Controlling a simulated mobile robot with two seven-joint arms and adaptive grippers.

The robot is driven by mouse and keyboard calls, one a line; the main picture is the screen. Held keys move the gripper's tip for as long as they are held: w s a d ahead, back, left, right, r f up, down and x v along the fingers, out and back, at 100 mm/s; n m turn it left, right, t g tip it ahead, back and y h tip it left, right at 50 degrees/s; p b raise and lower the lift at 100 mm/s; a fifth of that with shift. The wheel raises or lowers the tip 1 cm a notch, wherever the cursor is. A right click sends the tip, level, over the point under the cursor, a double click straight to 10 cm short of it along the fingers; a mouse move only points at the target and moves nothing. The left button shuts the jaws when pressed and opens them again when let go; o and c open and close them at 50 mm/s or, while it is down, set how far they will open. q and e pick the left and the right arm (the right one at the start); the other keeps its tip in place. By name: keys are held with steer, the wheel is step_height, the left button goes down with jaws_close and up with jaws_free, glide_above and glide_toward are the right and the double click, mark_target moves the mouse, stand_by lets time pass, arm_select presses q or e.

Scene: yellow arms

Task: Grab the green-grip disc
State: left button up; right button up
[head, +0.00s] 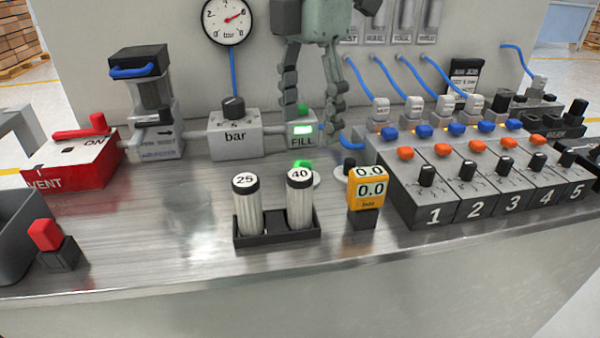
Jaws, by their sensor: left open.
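The green-grip disc shows only in part on the metal bench, behind the cylinder marked 40; its green grip (303,164) stands up and a pale edge of the disc (315,180) shows to the right. The cylinder hides the rest. A similar disc with a black grip (348,164) lies to its right, partly hidden by the yellow meter. My left gripper (312,115) hangs down from the top centre, fingers apart and empty. It appears above and behind the green-grip disc, in front of the FILL block. My right gripper is out of view.
A black rack (277,237) holds the cylinders marked 25 (247,205) and 40 (299,203). The yellow meter (368,190) stands right of it, then a numbered switch block (465,208). The FILL block (302,140) stands behind. Bare bench (185,215) lies left of the rack.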

mark_target(305, 165)
arm_select(q)
steer(key=f, duration=0.7)
steer(key=shift+s+a+f+p, duration=0.15)
steer(key=shift+a+f+p, duration=0.15)
steer(key=shift+f, duration=0.05)
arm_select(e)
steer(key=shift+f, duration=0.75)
arm_select(q)
steer(key=c, duration=1)
steer(key=shift+c, duration=0.2)
